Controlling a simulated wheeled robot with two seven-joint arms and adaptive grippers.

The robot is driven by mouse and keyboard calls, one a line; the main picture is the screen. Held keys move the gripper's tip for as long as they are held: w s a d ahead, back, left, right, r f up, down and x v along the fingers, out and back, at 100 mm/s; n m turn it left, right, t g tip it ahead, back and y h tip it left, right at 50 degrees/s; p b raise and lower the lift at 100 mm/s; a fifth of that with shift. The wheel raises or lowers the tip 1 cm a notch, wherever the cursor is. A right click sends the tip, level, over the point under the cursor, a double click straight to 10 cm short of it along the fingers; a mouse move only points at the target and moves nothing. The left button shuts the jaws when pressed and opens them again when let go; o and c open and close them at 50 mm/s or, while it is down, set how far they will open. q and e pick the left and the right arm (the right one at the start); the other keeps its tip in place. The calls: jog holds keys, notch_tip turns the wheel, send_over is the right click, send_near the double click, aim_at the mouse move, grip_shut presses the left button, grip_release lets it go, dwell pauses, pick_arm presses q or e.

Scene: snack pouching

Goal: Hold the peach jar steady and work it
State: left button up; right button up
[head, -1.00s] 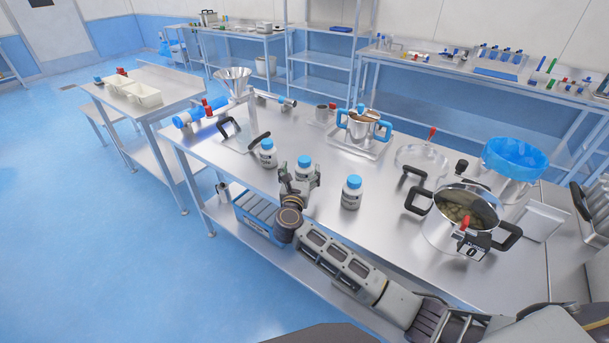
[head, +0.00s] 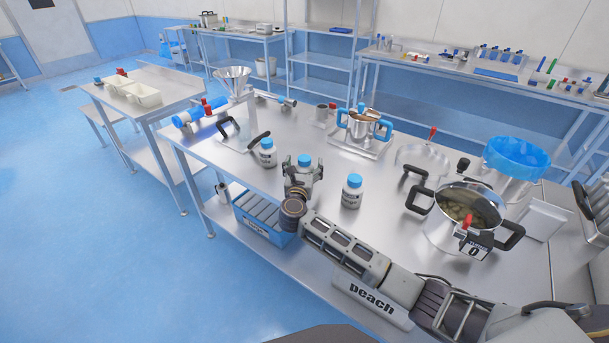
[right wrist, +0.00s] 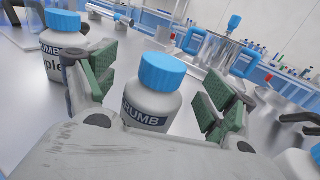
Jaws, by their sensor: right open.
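Three white jars with blue lids stand upright in a row on the steel table. The middle jar (head: 304,161) is between the spread fingers of my right gripper (head: 303,176). In the right wrist view, its label (right wrist: 145,117) reads "CRUMB"; any flavour word below is hidden by the gripper body. My right gripper (right wrist: 160,88) is open, with green pads on both sides of this jar and gaps visible. The left jar (head: 267,153) shows "UMB" and "ple" in the right wrist view (right wrist: 66,48). The right jar (head: 352,192) stands apart. My left gripper is out of view.
A placard (head: 370,302) reading "peach" is at the table's front edge, partly behind my right arm. A steel pot (head: 440,226) with black handles stands right. A blue-handled pot (head: 358,128) sits behind. A blue crate (head: 262,222) is on the shelf below.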

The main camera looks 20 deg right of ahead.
jog(key=shift+w+d, duration=0.2)
jog(key=shift+w, duration=0.3)
jog(key=shift+w+d, duration=0.1)
jog(key=shift+w, duration=0.05)
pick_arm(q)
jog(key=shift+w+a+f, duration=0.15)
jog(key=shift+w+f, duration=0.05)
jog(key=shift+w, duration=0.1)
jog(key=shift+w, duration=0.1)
